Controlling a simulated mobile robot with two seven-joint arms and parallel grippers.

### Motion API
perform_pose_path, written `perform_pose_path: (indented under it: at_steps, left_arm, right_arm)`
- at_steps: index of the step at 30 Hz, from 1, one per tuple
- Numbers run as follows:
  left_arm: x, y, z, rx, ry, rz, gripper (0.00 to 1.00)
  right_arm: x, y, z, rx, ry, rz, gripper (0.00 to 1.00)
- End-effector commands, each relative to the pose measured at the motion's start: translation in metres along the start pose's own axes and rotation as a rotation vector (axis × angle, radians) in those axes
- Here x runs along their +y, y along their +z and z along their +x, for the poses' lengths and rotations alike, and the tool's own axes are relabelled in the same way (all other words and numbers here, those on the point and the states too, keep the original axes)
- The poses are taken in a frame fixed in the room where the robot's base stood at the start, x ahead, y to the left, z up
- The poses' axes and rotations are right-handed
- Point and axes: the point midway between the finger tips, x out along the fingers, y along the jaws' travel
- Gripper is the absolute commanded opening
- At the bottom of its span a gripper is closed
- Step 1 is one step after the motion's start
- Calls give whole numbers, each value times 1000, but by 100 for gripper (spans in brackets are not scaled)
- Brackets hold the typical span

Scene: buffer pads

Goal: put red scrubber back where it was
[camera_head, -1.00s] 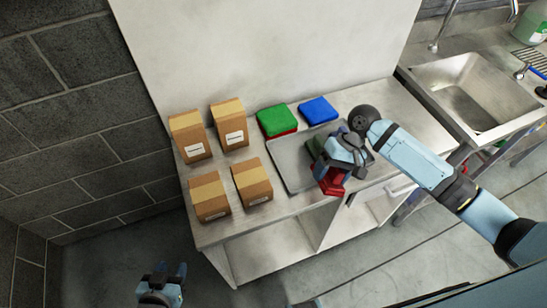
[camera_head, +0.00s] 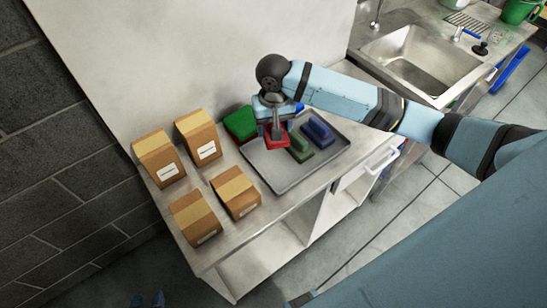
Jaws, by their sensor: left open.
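The red scrubber (camera_head: 276,142) is at the left end of a row over the grey tray (camera_head: 285,184), beside the green scrubber (camera_head: 299,146). The blue scrubber (camera_head: 318,132) lies right of the green one. My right gripper (camera_head: 276,131) points down from above, shut on the red scrubber and hiding its top. I cannot tell whether the scrubber touches the tray floor. My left gripper (camera_head: 147,300) is open and empty at the bottom edge, mostly cut off, far from the tray.
Several cardboard boxes (camera_head: 236,193) stand on the counter left of the tray. A green pad (camera_head: 240,123) lies behind the tray, near the wall. A metal sink (camera_head: 425,60) is at the back right. The tray's front part is clear.

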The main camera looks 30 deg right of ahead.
Motion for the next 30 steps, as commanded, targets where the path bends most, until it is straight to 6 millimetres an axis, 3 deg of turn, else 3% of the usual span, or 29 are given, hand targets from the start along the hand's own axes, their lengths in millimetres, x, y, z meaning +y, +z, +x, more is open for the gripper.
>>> perform_pose_path:
  at_steps: [3,9,19,24,30]
  left_arm:
    - [-1,-1,-1,0,-2,0,43]
    - [-3,-2,-2,0,-5,1,43]
    - [-3,0,-1,-4,-6,1,43]
    - [-3,-1,-2,-3,-6,1,43]
    - [-3,-1,-2,-3,-6,1,43]
  right_arm:
    - [1,1,33,-4,2,0,37]
    - [1,0,78,-2,1,0,37]
    - [0,0,108,-2,0,-2,37]
    - [1,0,134,-1,0,0,37]
    - [1,0,140,1,-1,-2,37]
